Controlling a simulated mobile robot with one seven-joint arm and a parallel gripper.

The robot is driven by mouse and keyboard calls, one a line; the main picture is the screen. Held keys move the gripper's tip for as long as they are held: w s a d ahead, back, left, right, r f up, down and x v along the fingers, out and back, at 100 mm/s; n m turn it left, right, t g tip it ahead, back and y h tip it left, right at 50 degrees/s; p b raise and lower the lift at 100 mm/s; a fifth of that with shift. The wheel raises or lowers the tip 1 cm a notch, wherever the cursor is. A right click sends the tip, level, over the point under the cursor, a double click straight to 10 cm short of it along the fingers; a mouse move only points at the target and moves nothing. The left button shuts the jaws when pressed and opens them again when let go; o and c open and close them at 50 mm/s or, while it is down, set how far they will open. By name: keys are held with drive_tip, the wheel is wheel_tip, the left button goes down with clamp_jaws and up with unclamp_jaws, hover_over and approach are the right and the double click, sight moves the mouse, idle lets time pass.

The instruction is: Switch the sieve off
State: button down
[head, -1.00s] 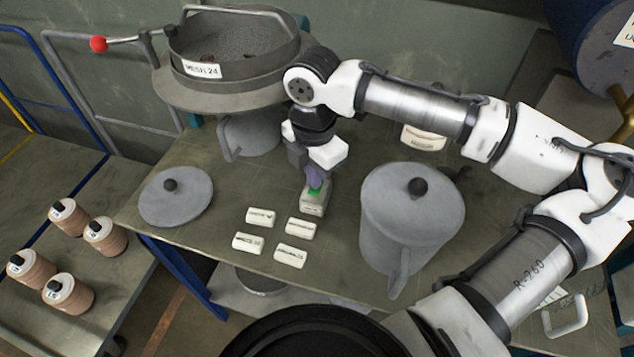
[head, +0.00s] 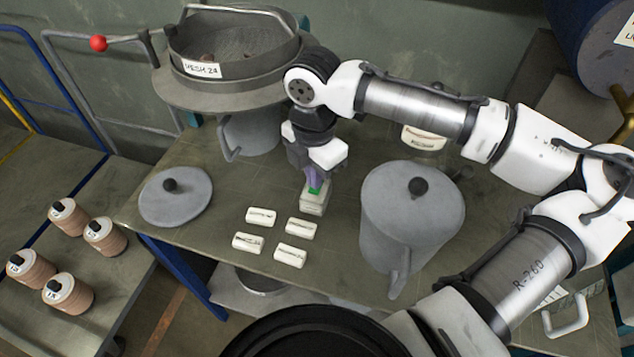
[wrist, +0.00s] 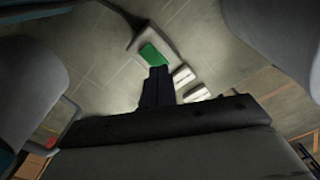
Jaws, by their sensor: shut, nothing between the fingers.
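The sieve (head: 235,55), a round grey pan labelled MESH 24, stands at the back left over a grey can with a handle. A small pale switch box (head: 313,206) with a green button (head: 314,191) stands on the table in front of it. My gripper (head: 313,182) points down at the green button, its fingers together and empty. In the wrist view the fingertips (wrist: 157,72) lie at the near edge of the green button (wrist: 152,54); I cannot tell whether they touch it. My fingers partly hide the button in the head view.
A grey lidded can (head: 412,225) stands close to the right of the switch box. Several pale labelled blocks (head: 290,253) lie at front left, with a loose grey lid (head: 175,197) beyond. Several labelled spools (head: 68,292) stand on the left bench.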

drive_tip(key=shift+f+b, duration=0.45)
drive_tip(key=shift+f, duration=0.4)
drive_tip(key=shift+r, duration=0.15)
wheel_tip(320, 180, up, 7)
drive_tip(key=p, duration=0.6)
drive_tip(key=shift+p, duration=0.4)
idle(0.4)
